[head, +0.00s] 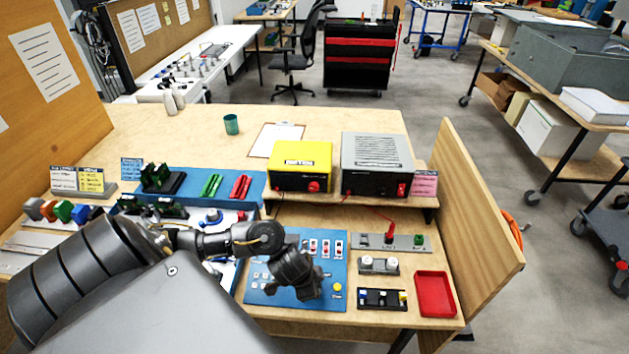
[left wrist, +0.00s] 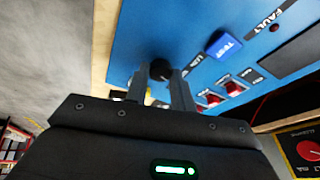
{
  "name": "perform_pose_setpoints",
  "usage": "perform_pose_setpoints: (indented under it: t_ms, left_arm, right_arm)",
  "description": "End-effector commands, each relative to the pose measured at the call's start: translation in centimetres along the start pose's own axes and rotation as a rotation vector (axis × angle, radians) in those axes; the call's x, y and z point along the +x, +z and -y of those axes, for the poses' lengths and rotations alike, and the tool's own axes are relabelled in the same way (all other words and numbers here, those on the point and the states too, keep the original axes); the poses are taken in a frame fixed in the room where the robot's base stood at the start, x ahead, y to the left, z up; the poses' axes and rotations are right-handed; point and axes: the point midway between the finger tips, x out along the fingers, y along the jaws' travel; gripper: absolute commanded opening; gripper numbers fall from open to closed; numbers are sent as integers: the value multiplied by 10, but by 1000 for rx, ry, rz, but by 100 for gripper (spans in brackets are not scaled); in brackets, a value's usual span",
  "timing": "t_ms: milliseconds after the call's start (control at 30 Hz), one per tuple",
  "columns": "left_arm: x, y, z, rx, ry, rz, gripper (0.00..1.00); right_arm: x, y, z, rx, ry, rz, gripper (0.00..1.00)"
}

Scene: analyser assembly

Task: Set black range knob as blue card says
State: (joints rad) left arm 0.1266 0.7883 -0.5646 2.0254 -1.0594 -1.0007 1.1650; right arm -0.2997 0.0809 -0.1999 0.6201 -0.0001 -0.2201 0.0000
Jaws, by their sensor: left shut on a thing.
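The blue control panel (head: 262,285) lies flat on the bench in the head view and also fills the upper part of the left wrist view (left wrist: 180,30). The black range knob (left wrist: 159,69) sits on this panel. My left gripper (left wrist: 160,84) has its fingers on both sides of the knob and is shut on it. In the head view my left gripper (head: 307,289) reaches down over the panel and hides the knob. The knob's pointer and scale cannot be read. A blue card (head: 131,169) stands at the back left, its writing too small to read. My right gripper is not in view.
Red switches (left wrist: 233,88) and a blue TEST button (left wrist: 224,46) sit near the knob. A yellow box (head: 301,166) and a grey box (head: 376,166) stand on a shelf behind. A red tray (head: 435,294) lies at right, by a wooden side wall (head: 480,210).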

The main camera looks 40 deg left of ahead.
Motion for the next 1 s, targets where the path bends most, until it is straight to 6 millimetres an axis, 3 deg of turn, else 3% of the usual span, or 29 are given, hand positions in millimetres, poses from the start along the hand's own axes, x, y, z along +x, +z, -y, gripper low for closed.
perform_pose_setpoints:
  t_ms: [600,1000]
  left_arm:
    - [-2,-1,4,530,157,2,2]
    - [0,-2,5,724,215,1,2]
  right_arm:
    - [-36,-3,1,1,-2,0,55]
    - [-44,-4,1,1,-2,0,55]
